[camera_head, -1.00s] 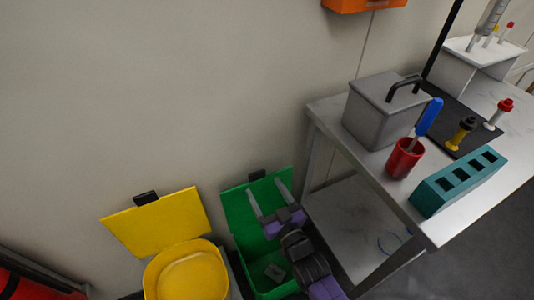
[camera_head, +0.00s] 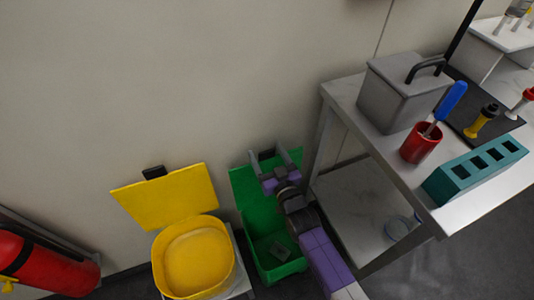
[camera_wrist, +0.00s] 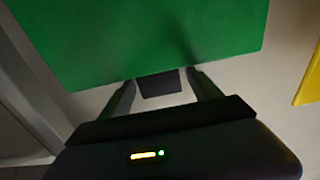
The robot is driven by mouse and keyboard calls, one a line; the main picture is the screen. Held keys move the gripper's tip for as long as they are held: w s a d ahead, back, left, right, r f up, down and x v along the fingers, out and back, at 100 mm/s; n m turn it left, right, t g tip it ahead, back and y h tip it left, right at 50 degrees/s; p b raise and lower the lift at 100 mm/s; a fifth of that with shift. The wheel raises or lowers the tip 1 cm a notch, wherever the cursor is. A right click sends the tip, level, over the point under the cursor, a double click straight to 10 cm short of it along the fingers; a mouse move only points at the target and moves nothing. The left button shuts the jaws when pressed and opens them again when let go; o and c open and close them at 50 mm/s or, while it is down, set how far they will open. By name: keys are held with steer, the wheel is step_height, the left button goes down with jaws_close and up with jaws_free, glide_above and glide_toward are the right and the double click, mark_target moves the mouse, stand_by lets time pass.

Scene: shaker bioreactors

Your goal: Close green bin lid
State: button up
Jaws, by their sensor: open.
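The green bin (camera_head: 275,262) stands on the floor with its green lid (camera_head: 243,187) raised upright against the wall side. A small grey item (camera_head: 278,251) lies inside the bin. My gripper (camera_head: 274,156) is at the lid's top edge, with its fingers spread on either side of the lid's dark tab. In the wrist view the green lid (camera_wrist: 150,40) fills the top, and the dark tab (camera_wrist: 160,84) sits between the open fingers of my gripper (camera_wrist: 160,88). I cannot tell whether the fingers touch the lid.
A yellow bin (camera_head: 195,258) with its lid (camera_head: 165,197) raised stands to the left. A metal table (camera_head: 345,92) with a grey box, red cup and teal rack stands close on the right. A red fire extinguisher (camera_head: 45,262) is at far left.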

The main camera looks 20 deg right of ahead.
jaws_close()
steer(key=s+f+t+b, duration=0.4)
steer(key=s+b, duration=0.6)
steer(key=b, duration=0.1)
steer(key=s+f+t+b, duration=0.4)
steer(key=s+b, duration=0.6)
steer(key=b, duration=0.1)
steer(key=s+f+b, duration=0.4)
steer(key=f+b, duration=0.2)
steer(key=f, duration=0.3)
steer(key=s+f+t+b, duration=0.1)
steer(key=s+f+b, duration=0.3)
steer(key=f+b, duration=0.3)
steer(key=shift+s+f, duration=0.4)
steer(key=shift+f, duration=1.35)
steer(key=shift+f+b, duration=0.1)
steer(key=shift+b, duration=0.2)
